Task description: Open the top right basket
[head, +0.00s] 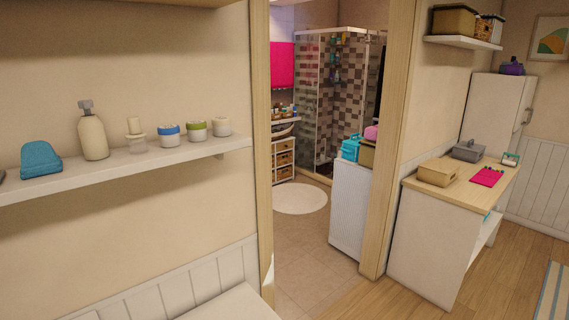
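A white unit with wicker baskets stands far off in the bathroom, seen through the doorway. Its baskets are stacked, with the top one (285,146) just under a sink counter (287,125). The visible baskets look shut, but they are small in the view. The doorway's left post hides the left part of the unit, so I cannot tell how many columns it has. My gripper is not in view.
The doorway (258,130) opens onto a tiled floor with a round white rug (299,198). A white cabinet (348,210) narrows the passage on the right. A shelf (110,172) with bottles and jars juts out at left. A desk (440,225) stands at right.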

